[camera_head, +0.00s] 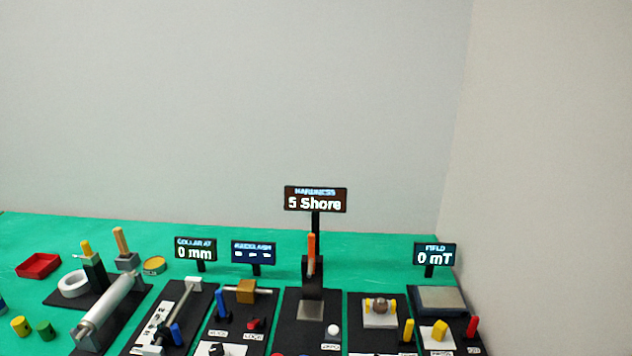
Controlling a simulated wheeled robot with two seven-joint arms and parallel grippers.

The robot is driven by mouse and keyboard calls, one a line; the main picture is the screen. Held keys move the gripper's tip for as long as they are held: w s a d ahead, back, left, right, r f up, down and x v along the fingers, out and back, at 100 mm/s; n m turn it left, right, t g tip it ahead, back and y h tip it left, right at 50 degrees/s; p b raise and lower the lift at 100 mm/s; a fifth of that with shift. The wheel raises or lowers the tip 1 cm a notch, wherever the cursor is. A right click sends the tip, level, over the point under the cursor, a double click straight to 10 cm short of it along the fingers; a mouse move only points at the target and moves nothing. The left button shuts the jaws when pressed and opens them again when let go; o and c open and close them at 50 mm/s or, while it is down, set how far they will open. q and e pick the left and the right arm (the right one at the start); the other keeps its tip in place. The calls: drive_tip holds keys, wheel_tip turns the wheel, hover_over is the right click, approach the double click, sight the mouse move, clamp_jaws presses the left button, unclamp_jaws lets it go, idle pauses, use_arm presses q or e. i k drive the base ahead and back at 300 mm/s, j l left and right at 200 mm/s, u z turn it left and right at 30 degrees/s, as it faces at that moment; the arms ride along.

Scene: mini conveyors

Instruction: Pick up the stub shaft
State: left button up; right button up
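I cannot tell for certain which piece is the stub shaft. A thin metal rod (179,304) lies on the station under the "COLLAR AT 0 mm" sign. A brown block (246,291) with a short shaft end (264,291) at its right side sits on the neighbouring station. A thick silver roller (110,305) lies tilted on a black board at the left. A yellow cylinder (20,326) and a green cylinder (45,331) stand at the front left. Neither of my grippers shows in the head view.
Signs and uprights, including the hardness tester (311,275), rise behind the stations. A red tray (39,265), white ring (73,283) and yellow-rimmed tin (153,265) are at the left. The green table (380,251) is mostly clear at the back.

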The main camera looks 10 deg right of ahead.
sight(440, 330)
drive_tip(key=z, duration=1.25)
drive_tip(key=u, duration=1.25)
drive_tip(key=i+l, duration=0.15)
drive_tip(key=l, duration=0.15)
drive_tip(key=i+l, duration=0.1)
drive_tip(key=l, duration=0.25)
